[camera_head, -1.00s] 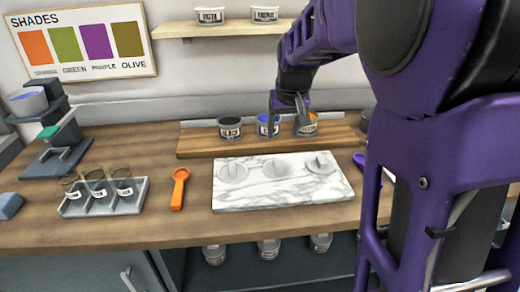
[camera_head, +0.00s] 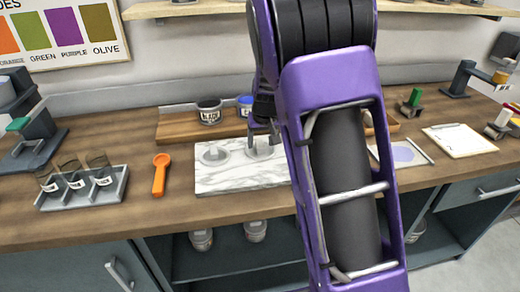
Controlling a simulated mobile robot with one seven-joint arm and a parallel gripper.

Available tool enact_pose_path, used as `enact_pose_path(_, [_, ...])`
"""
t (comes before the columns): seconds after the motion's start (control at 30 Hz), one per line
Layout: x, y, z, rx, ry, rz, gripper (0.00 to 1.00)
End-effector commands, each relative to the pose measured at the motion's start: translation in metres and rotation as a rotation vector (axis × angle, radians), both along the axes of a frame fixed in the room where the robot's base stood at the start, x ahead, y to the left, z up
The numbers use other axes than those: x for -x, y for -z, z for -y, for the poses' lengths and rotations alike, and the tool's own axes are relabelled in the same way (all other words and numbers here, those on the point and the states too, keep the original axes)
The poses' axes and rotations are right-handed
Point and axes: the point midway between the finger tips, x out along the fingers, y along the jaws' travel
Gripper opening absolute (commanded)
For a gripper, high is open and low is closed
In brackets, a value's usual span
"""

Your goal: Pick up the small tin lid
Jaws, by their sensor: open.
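Two pale round lids with upright grips lie on a white marble slab (camera_head: 235,180). The left lid (camera_head: 214,156) is uncovered. The second lid (camera_head: 258,152) is just below my gripper (camera_head: 262,135). My gripper is open, with its fingers pointing down at this lid's grip; I cannot tell whether they touch it. My purple arm hides the right part of the slab and whatever lies there. I cannot tell which lid is the small one by size.
Behind the slab, a black-filled tin (camera_head: 209,112) and a blue-filled tin (camera_head: 245,105) stand on a wooden board (camera_head: 180,130). An orange scoop (camera_head: 160,174) and a grey tray (camera_head: 85,193) with several glass jars are left. A clipboard (camera_head: 460,140) lies right.

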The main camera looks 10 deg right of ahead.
Motion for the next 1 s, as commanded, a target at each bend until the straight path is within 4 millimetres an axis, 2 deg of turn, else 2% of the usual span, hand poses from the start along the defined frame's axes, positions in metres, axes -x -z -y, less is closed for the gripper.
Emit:
enact_pose_path(0.1, [-0.0041, 0.0109, -0.0003, -0.001, 0.000, -0.001, 0.65])
enact_pose_path(0.37, [-0.0050, 0.0121, -0.0004, -0.001, 0.000, 0.000, 0.65])
enact_pose_path(0.7, [-0.0049, 0.0119, -0.0003, -0.001, 0.000, 0.000, 0.04])
enact_pose_path(0.73, [-0.0049, 0.0118, -0.0003, -0.001, 0.000, 0.000, 0.00])
enact_pose_path(1.0, [-0.0050, 0.0117, -0.0003, -0.001, 0.000, 0.000, 0.00])
